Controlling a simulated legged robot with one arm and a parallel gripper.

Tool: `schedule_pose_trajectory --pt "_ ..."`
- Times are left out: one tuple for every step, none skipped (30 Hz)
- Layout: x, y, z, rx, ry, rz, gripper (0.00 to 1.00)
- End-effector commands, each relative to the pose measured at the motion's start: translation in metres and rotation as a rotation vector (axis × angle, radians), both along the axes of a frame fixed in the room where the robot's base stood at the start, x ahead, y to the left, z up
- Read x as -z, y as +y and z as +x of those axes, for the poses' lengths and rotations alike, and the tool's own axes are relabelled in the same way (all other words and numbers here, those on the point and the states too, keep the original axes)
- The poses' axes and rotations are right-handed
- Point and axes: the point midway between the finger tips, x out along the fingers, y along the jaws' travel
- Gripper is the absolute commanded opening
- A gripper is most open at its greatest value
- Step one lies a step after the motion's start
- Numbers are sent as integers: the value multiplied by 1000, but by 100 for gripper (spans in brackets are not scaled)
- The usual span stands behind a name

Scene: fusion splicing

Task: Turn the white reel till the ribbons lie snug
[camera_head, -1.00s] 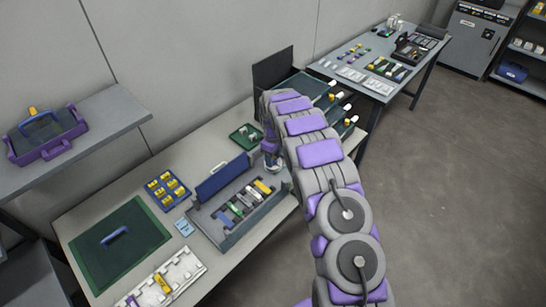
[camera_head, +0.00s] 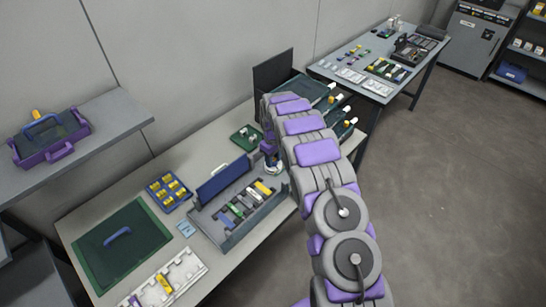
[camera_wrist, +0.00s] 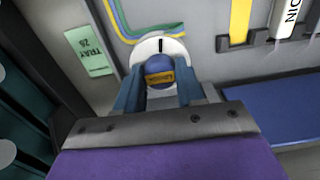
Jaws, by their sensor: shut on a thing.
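In the wrist view, the white reel (camera_wrist: 143,48) is a round disc with a black mark at its far edge and a blue knob (camera_wrist: 160,63) with a yellow band at its middle. The fingers of my gripper (camera_wrist: 160,80) are shut on the knob from both sides. Yellow, blue and green ribbons (camera_wrist: 122,27) curve along the grey tray and run to the reel's left side. Whether they lie snug is hard to tell. In the head view, my gripper (camera_head: 269,153) is at the right end of the grey tray (camera_head: 232,245), largely hidden by my arm.
A green label (camera_wrist: 90,51) reading TRAY 26 is left of the reel. A yellow piece (camera_wrist: 240,20) and a white piece sit in slots at the right. In the head view, a blue holder (camera_head: 164,202) and a green mat (camera_head: 92,262) are left of the tray.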

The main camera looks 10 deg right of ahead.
Motion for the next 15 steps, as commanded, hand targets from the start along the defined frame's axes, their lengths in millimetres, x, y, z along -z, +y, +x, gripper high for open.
schedule_pose_trajectory --pt "-4 1 1 39 -4 -1 7" --pt "-4 1 1 67 -5 0 7" --pt "-4 1 2 104 -6 0 7" --pt "-4 1 2 134 -6 0 7" --pt "-4 1 2 163 -7 1 7" --pt "-4 1 2 202 -6 1 7" --pt "-4 1 2 230 -7 1 7" --pt "-4 1 2 258 -7 1 7" --pt "-4 1 2 296 -7 0 7" --pt "-4 1 2 324 -7 0 7" --pt "-4 1 2 353 -7 0 7" --pt "-4 1 1 391 -6 0 7" --pt "-4 1 1 420 -5 0 7" --pt "-4 1 1 448 -5 0 7" --pt "-4 1 1 487 -5 1 7"
